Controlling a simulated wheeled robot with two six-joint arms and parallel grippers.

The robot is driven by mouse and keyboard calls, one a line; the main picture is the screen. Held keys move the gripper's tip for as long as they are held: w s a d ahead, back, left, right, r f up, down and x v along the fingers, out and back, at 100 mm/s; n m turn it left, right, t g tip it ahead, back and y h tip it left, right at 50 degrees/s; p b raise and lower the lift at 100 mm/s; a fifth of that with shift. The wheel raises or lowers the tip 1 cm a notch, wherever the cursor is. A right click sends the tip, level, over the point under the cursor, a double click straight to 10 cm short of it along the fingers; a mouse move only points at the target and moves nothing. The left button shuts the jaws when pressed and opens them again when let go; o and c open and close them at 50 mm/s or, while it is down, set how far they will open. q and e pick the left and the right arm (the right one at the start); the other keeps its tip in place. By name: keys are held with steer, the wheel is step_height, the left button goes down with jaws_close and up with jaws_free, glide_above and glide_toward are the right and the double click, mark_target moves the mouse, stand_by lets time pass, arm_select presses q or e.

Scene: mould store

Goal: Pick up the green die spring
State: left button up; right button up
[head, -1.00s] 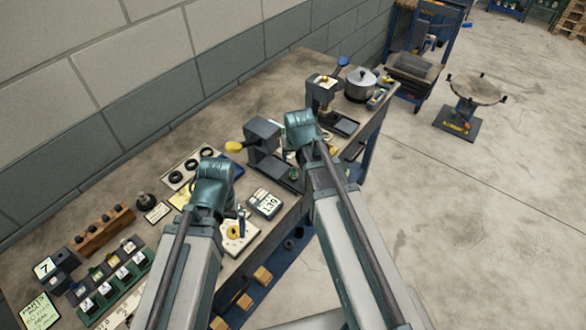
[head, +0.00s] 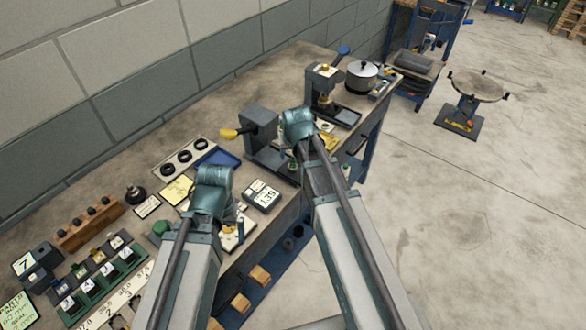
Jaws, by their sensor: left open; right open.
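A small rounded green piece (head: 161,228) lies on the bench beside the left arm, partly hidden by it; I cannot make out coils, so I cannot tell whether it is the die spring. I see nothing held in either.
A press with a yellow knob (head: 262,130) stands beside the right gripper. A display box (head: 262,195) and a tray of black rings (head: 185,160) lie between or behind the arms. A second press (head: 322,85) and a pot (head: 361,75) stand at the far end. Labelled bins (head: 100,275) fill the left.

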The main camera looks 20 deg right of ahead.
mark_target(293, 159)
arm_select(q)
step_height(293, 159, down, 5)
steer(key=b, duration=0.5)
arm_select(e)
steer(key=x, duration=0.5)
steer(key=shift+s+d+f, duration=0.1)
steer(key=shift+d+f, duration=0.1)
arm_select(q)
steer(key=shift+r, duration=0.1)
arm_select(e)
steer(key=shift+r, duration=0.15)
steer(key=shift+c, duration=0.4)
jaws_close()
